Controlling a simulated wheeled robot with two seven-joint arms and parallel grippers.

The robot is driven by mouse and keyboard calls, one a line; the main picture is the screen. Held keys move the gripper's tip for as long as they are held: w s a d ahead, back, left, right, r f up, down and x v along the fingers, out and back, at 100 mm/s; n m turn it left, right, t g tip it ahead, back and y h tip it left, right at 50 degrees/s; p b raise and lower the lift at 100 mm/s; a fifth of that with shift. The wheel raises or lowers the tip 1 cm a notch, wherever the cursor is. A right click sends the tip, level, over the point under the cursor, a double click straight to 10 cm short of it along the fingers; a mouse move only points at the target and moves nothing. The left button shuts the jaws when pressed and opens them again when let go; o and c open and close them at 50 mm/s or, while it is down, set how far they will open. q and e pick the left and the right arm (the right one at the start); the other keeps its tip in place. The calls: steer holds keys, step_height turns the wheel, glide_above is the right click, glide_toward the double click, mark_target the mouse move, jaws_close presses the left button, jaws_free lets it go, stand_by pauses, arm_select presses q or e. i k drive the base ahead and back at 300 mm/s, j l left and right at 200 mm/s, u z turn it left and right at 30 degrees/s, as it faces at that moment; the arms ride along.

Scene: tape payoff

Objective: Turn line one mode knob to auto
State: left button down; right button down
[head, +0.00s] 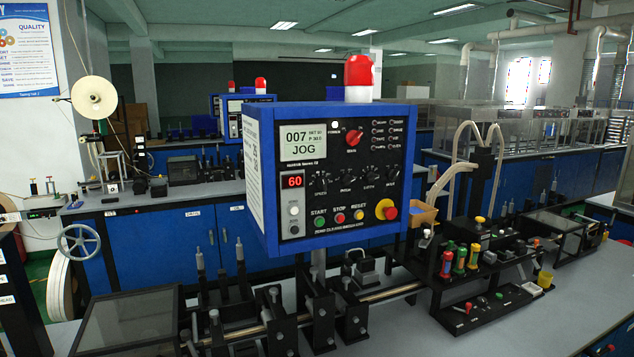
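A blue control box (259,215) with a black front panel stands in the middle of the head view. Its screen (300,139) reads 007 and JOG. A row of small black knobs (345,177) crosses the panel below a red knob (354,138). The rightmost black knob (392,173) seems to be labelled MODE, but the print is too small to be sure, and its pointer direction cannot be told. Neither of my grippers is in view.
Green, red and yellow buttons (339,217) and a red emergency button (389,213) sit low on the panel. Below the box are machine parts (275,320) on a grey bench. A rack of coloured bottles (459,260) stands at right. A second blue box (217,107) stands behind.

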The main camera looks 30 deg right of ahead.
mark_target(392, 174)
steer(key=z, duration=1.4)
